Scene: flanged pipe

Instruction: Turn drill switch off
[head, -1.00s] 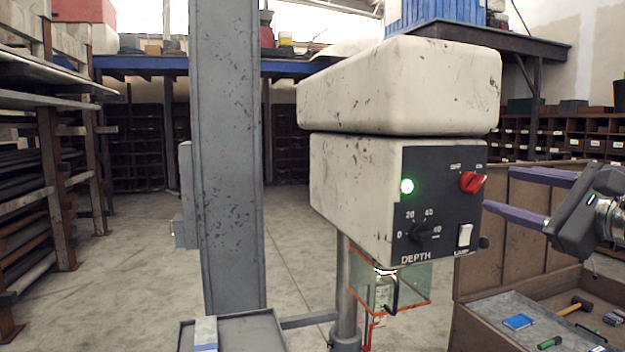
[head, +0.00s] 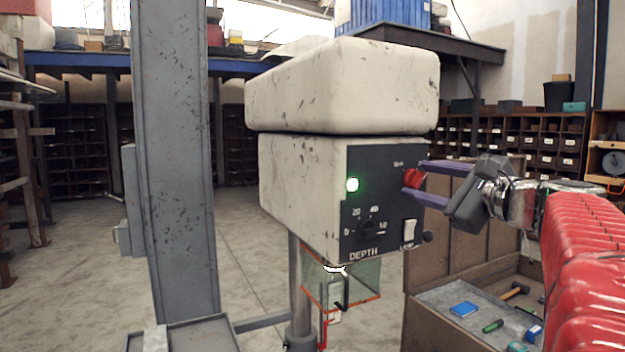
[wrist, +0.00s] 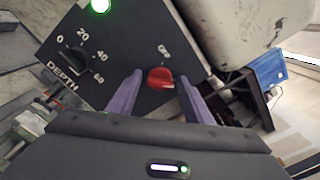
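The drill press head (head: 300,180) is a worn cream housing with a black control panel. The red rotary switch (head: 413,178) is at the panel's upper right. It also shows in the wrist view (wrist: 160,77). A green lamp (head: 352,184) is lit at the panel's upper left, and it is lit in the wrist view too (wrist: 100,5). My gripper (head: 428,183) is open, with its two purple fingers at the panel. In the wrist view the fingers (wrist: 160,92) stand on either side of the red switch, with gaps visible. Contact with the panel cannot be told.
A black depth dial (head: 371,226) and a white lamp rocker (head: 409,232) sit lower on the panel. A clear guard (head: 342,282) hangs below the head. A grey column (head: 172,180) stands left. A workbench (head: 440,292) with tools is at lower right.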

